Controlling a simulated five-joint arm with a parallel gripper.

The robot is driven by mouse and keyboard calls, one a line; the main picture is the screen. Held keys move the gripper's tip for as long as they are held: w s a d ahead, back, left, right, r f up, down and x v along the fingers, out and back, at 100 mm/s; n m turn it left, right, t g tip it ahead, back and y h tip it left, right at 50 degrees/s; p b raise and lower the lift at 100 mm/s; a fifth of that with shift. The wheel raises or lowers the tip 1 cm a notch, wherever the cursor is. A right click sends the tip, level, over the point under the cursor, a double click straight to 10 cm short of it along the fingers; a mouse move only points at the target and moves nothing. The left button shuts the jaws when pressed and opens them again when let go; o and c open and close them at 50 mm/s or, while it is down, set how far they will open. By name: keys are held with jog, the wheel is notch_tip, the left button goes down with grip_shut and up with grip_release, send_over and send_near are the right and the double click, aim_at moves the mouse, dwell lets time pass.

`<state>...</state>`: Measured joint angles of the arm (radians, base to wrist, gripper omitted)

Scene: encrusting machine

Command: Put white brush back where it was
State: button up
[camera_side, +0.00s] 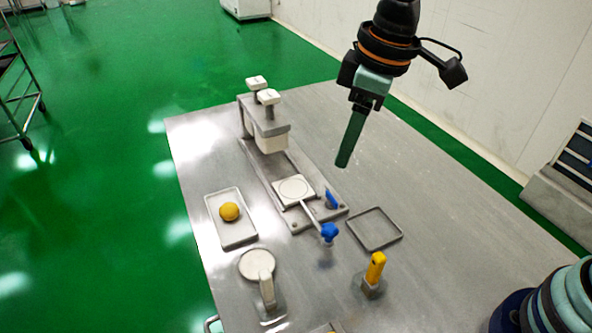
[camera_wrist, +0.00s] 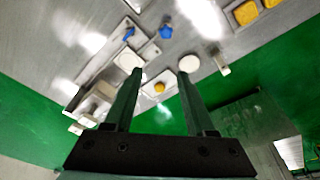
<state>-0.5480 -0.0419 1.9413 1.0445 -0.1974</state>
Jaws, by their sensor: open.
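A white round-headed piece with a pale handle (camera_side: 257,263), which may be the white brush, stands on a small metal base at the front of the table. Its round head also shows in the wrist view (camera_wrist: 189,63), beyond the right fingertip. I cannot make out bristles. My gripper (camera_side: 344,163) hangs high above the table, right of the white press machine (camera_side: 270,138) and well away from the white piece. In the wrist view its two green fingers (camera_wrist: 160,74) are spread with nothing held between them.
A grey tray (camera_side: 236,240) holds a yellow ball (camera_side: 229,211). Blue knobs (camera_side: 329,232) stand by the machine's white plate (camera_side: 293,188). An empty rectangular frame (camera_side: 398,240) lies to the right. A yellow upright piece (camera_side: 376,267) stands in a metal holder. The table's back right is clear.

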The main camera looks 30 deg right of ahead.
jog(key=s+d+m+t, duration=0.2)
jog(key=d+m, duration=0.2)
jog(key=d, duration=0.6)
jog(key=s+d+r+m+t+h, duration=0.1)
jog(key=d+m, duration=0.3)
jog(key=d, duration=0.6)
jog(key=shift+s+d+m+t, duration=0.2)
jog(key=shift+s+m+t, duration=0.15)
jog(key=shift+s, duration=0.5)
